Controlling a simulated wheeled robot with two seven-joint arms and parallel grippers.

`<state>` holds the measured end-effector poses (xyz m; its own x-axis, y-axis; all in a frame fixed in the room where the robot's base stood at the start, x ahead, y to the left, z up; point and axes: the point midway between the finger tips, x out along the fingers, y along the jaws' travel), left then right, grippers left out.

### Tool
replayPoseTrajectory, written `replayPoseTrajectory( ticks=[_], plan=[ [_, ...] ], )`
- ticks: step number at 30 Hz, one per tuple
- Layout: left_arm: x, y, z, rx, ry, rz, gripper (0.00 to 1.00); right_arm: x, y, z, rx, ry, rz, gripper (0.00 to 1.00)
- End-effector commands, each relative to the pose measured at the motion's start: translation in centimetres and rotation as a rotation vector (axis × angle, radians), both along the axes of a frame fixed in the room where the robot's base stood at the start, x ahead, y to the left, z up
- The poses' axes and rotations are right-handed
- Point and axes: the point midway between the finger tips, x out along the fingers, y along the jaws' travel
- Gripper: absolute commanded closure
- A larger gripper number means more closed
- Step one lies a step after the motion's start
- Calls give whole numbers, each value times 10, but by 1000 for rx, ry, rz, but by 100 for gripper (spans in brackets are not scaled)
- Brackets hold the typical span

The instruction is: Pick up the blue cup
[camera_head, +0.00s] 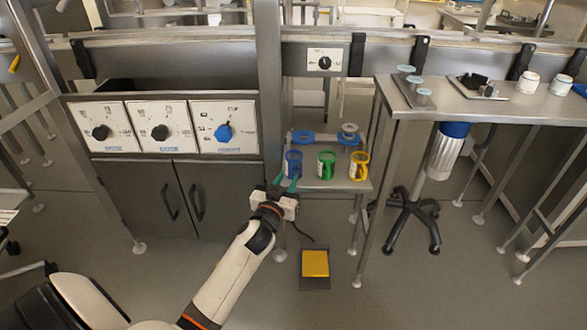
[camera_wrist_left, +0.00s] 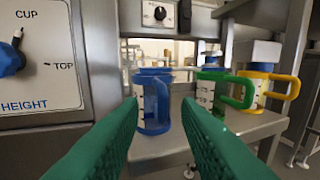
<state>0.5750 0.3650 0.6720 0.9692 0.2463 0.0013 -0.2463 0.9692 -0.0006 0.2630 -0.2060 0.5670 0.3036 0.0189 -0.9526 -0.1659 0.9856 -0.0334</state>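The blue cup (camera_head: 293,164) stands upright at the left end of a small metal shelf. In the left wrist view the blue cup (camera_wrist_left: 153,103) shows between and beyond my two green fingers, with its blue handle towards me. My left gripper (camera_head: 286,182) is open, its fingers just in front of the cup. In the wrist view the left gripper (camera_wrist_left: 160,120) has nothing between its fingertips that I can see clearly held; whether the fingers touch the cup I cannot tell. My right gripper is not in view.
A green cup (camera_head: 326,165) and a yellow cup (camera_head: 359,166) stand to the right on the same shelf (camera_head: 335,185). Blue-rimmed machine parts (camera_head: 302,137) are behind them. A metal post (camera_head: 268,90) and control panel (camera_head: 223,126) are on the left. A yellow pedal (camera_head: 315,263) lies on the floor.

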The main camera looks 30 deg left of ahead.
Motion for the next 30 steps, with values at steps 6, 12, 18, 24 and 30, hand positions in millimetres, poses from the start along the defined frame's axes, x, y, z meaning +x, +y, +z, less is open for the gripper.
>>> replayPoseTrajectory(
  ticks=[6,12,18,24,30],
  plan=[
    [28,5,-1,2,1,1,70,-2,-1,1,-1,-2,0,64],
    [30,6,0,1,1,0,70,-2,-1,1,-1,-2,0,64],
    [30,5,0,1,1,0,91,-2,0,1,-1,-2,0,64],
    [30,5,-1,1,1,0,100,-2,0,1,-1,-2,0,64],
    [30,5,0,0,2,0,100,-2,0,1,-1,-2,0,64]
  ],
)
